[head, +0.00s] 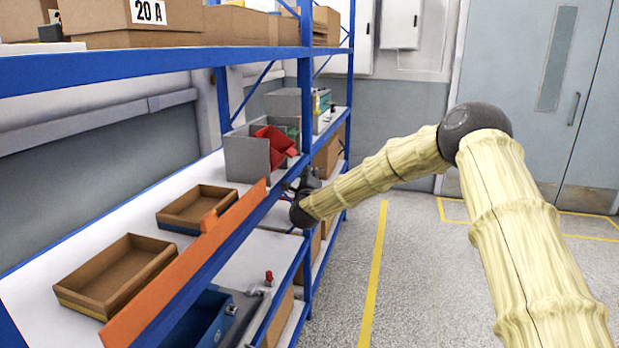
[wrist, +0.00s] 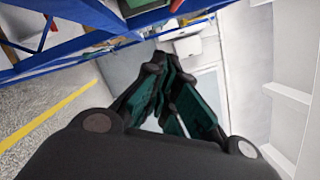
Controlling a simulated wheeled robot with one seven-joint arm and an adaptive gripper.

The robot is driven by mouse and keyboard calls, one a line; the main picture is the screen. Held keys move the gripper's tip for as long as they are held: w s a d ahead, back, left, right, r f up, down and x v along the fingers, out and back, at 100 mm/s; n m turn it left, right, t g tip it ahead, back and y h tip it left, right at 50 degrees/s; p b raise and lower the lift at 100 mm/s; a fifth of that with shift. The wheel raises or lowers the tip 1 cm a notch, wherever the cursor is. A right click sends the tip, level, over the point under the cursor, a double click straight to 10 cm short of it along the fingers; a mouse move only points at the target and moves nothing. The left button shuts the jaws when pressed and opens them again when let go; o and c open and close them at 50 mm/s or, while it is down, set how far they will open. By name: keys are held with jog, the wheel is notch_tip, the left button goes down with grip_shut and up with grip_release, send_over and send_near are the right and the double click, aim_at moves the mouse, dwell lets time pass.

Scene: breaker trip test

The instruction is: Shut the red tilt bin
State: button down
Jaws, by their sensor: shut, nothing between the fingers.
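The red tilt bin (head: 274,139) is tipped out of the front of a grey housing (head: 247,160) on the shelf, so it stands open. A green bin (head: 293,131) shows just behind it. My gripper (head: 308,179) is just below and to the right of the red bin, at the shelf's front edge. It is small and dark there, and I cannot tell whether it touches anything. In the wrist view my gripper (wrist: 165,85) is shut and empty, with its dark green finger pads visible. I cannot make out the red bin for sure in the wrist view.
An orange board (head: 190,262) runs along the shelf front. Two open cardboard trays, one near (head: 118,275) and one farther (head: 195,207), lie on the shelf. A blue rack post (head: 305,100) stands close to my gripper. The floor to the right is clear.

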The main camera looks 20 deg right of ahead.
jog(key=w, duration=0.1)
jog(key=w+a+r+p, duration=0.1)
jog(key=w+r+p, duration=0.1)
jog(key=w, duration=0.1)
jog(key=shift+a+r, duration=0.2)
jog(key=shift+a, duration=0.2)
jog(key=shift+r, duration=0.2)
